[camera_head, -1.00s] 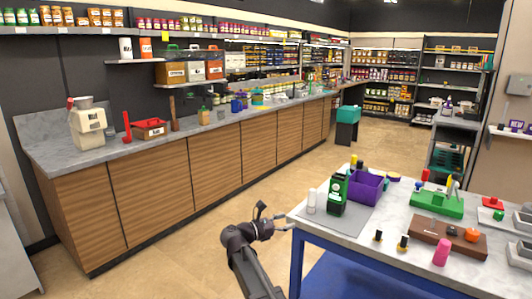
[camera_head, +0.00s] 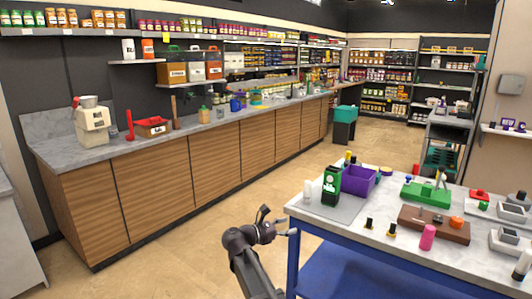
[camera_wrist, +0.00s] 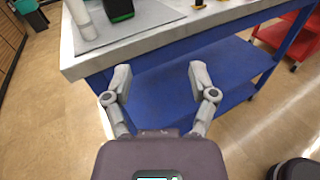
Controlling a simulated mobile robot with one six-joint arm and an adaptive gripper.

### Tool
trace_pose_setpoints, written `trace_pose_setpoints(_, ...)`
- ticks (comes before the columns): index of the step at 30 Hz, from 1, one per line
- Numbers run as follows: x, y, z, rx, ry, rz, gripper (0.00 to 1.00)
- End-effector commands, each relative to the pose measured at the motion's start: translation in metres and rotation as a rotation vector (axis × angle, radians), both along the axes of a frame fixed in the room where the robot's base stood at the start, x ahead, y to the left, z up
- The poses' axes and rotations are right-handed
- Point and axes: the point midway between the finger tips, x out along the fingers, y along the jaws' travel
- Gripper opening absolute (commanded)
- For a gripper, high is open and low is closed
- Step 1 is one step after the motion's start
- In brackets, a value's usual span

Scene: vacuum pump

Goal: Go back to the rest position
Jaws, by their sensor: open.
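My gripper (camera_head: 276,223) is open and empty in the head view, just left of the near corner of the blue-framed worktable (camera_head: 380,252). In the wrist view my gripper (camera_wrist: 160,78) shows its two fingers spread apart, with nothing between them but the table's blue lower shelf (camera_wrist: 165,100) beyond. The fingers sit in front of the grey tabletop edge and look clear of it. No vacuum pump can be made out for certain in these views.
The table bears a green-and-black container (camera_head: 332,186), a purple bin (camera_head: 358,181), a pink cylinder (camera_head: 427,237) and a green tray (camera_head: 425,195). A long wooden counter (camera_head: 160,185) runs along the left wall. The tan floor (camera_head: 180,262) between counter and table is open.

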Motion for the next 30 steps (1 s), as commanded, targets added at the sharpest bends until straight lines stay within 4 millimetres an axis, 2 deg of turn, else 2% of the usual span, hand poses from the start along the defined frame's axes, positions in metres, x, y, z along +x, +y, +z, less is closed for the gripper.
trace_pose_setpoints(8,-0.014,-0.025,-0.02,0.146,-0.056,-0.044,0.74)
trace_pose_setpoints(16,-0.04,-0.06,-0.053,0.388,-0.159,-0.144,0.74)
trace_pose_setpoints(24,-0.091,-0.101,-0.106,0.779,-0.355,-0.396,0.74)
trace_pose_setpoints(30,-0.133,-0.115,-0.139,1.044,-0.515,-0.651,0.74)
